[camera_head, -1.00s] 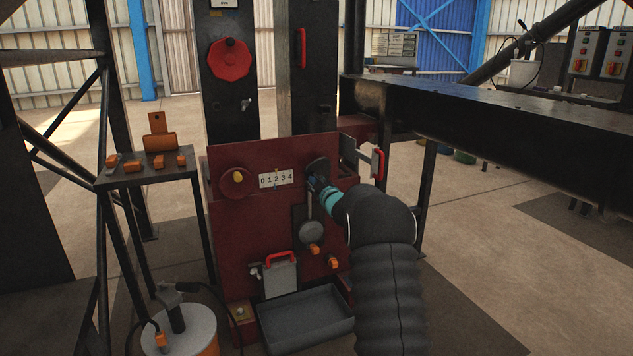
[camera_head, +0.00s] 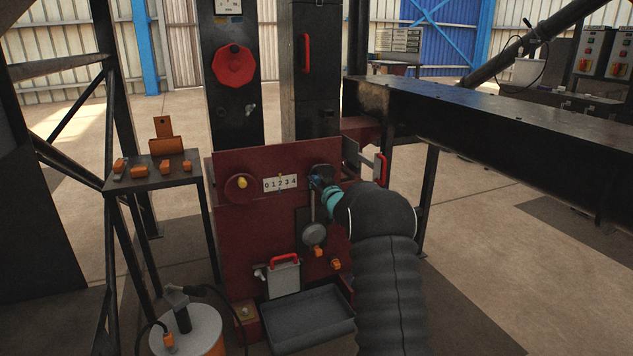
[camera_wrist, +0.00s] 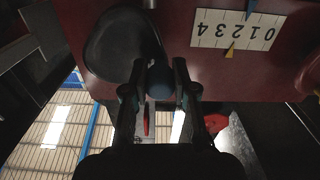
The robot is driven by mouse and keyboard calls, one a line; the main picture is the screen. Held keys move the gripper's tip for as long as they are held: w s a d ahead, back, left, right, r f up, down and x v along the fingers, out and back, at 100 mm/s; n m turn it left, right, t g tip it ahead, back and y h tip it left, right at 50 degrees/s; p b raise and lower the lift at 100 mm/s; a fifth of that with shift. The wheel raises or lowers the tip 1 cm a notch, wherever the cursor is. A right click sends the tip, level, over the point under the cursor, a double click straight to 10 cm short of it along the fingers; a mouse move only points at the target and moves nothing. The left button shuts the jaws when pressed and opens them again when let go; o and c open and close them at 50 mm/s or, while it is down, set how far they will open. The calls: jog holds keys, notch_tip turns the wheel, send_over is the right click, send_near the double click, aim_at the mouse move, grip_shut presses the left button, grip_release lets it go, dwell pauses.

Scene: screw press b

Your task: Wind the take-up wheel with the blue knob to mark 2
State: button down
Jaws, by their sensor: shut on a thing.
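The take-up wheel is a dark disc (camera_head: 323,171) on the red panel, right of the number scale. In the wrist view the wheel (camera_wrist: 112,45) is large at upper left. There a yellow pointer (camera_wrist: 230,49) stands close to 2, and a darker pointer (camera_wrist: 249,9) on the opposite edge stands between 1 and 2.
A second wheel with a yellow knob (camera_head: 241,187) is left of the scale. A grey round-ended lever (camera_head: 314,233) hangs below my gripper. A red-handled plate (camera_head: 284,275) and a grey tray (camera_head: 310,320) are lower down. A dark beam (camera_head: 500,125) runs along the right.

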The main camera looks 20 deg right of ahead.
dwell(0.4)
jog(key=c, duration=0.9)
grip_release()
jog(key=shift+s, duration=0.1)
jog(key=s, duration=1.1)
jog(key=shift+s+d, duration=0.25)
jog(key=shift+s, duration=0.15)
